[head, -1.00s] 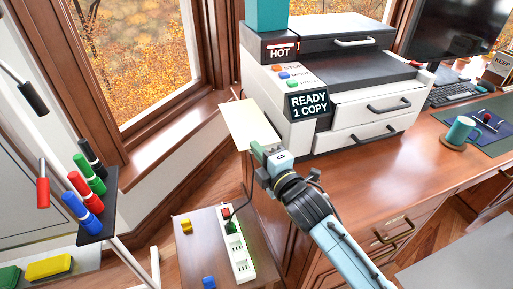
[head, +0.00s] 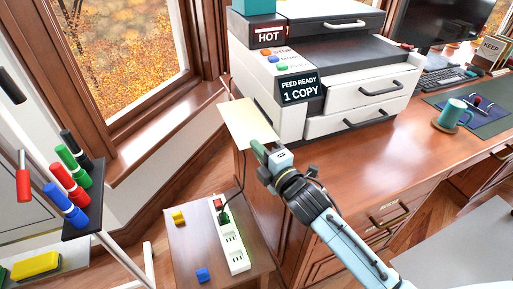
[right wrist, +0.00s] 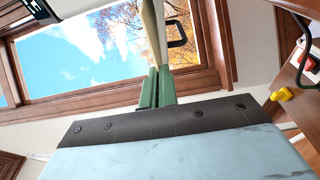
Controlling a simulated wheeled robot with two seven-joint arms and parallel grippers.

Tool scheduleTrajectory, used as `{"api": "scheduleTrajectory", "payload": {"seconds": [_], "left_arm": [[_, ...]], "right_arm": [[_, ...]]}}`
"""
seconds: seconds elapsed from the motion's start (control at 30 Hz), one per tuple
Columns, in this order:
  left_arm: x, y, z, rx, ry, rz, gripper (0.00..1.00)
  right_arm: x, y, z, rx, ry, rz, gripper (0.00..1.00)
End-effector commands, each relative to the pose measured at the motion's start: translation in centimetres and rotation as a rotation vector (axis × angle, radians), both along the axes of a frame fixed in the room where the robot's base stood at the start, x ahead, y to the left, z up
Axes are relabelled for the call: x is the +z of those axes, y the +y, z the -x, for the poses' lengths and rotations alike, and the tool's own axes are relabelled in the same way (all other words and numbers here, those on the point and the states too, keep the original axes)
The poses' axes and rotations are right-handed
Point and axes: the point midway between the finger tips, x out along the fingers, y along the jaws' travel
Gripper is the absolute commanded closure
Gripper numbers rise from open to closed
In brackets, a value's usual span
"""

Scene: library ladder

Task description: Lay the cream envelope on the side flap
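The cream envelope (head: 246,122) lies flat-looking against the lower left side of the white copier (head: 348,105). My right gripper (head: 261,148) is at its near corner. In the right wrist view the green fingers (right wrist: 157,88) are close together on the thin cream edge of the envelope (right wrist: 149,28). The side flap cannot be told apart in the head view; the envelope covers that spot. A dark handle (right wrist: 177,34) shows beside the envelope in the wrist view. I cannot tell whether the envelope touches the flap. My left gripper is out of view.
The copier's display (head: 298,88) reads "FEED READY 1 COPY". A low side table (head: 190,240) holds a power strip (head: 230,236) and small yellow and blue blocks. A marker stand (head: 80,215) is at left.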

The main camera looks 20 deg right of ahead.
Motion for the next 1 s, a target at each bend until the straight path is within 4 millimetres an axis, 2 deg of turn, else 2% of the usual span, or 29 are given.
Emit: {"api": "scheduleTrajectory", "payload": {"seconds": [0.47, 0.67, 1.0], "left_arm": [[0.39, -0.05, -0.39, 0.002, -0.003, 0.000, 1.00], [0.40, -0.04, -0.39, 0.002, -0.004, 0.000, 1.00], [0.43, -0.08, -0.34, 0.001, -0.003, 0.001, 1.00]], "right_arm": [[-0.32, -0.14, 0.00, 0.000, 0.000, 0.000, 1.00], [-0.31, -0.13, 0.00, 0.000, 0.000, 0.000, 0.73], [-0.30, -0.11, 0.18, 0.000, 0.001, 0.000, 0.73]]}}
